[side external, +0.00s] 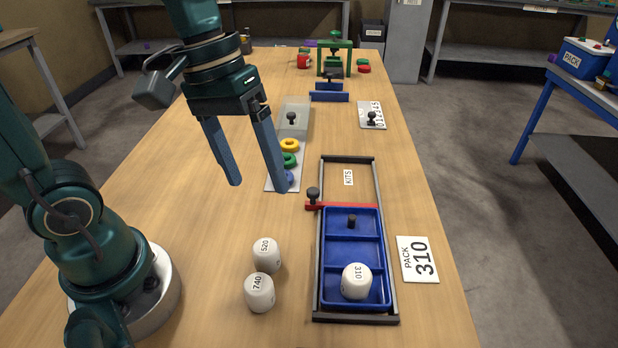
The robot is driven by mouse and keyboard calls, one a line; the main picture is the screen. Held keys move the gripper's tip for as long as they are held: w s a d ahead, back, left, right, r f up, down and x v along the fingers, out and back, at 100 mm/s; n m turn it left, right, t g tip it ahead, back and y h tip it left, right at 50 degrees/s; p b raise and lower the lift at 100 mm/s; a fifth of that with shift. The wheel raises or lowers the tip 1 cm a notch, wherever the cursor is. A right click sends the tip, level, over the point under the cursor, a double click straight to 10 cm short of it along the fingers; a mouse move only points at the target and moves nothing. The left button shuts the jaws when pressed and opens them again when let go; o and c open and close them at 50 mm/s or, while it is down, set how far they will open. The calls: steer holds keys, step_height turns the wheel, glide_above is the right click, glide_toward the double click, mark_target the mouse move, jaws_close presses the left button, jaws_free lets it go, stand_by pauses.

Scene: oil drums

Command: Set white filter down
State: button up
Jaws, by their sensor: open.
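A white filter marked 310 (356,281) stands in the nearest compartment of the blue tray (382,252). Two more white filters, marked 520 (266,254) and 740 (259,292), stand on the table left of the tray, close to each other. My gripper (259,188) is open and empty, raised above the table behind and left of these filters. Its right finger partly hides the blue ring.
The tray sits in a dark-railed frame (390,290) with a red bar (340,206). A PACK 310 card (417,259) lies right of it. Yellow (289,145), green (290,160) and blue rings lie on a plate behind. The table's left middle is clear.

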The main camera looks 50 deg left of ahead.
steer(key=shift+s+a+r+m+t+y, duration=0.1)
steer(key=shift+s+a+m+t+y, duration=0.65)
steer(key=shift+s+m+t, duration=0.3)
steer(key=shift+s+a+m+t+y, duration=0.55)
steer(key=shift+s+a+m+t, duration=0.35)
steer(key=shift+m+t, duration=0.2)
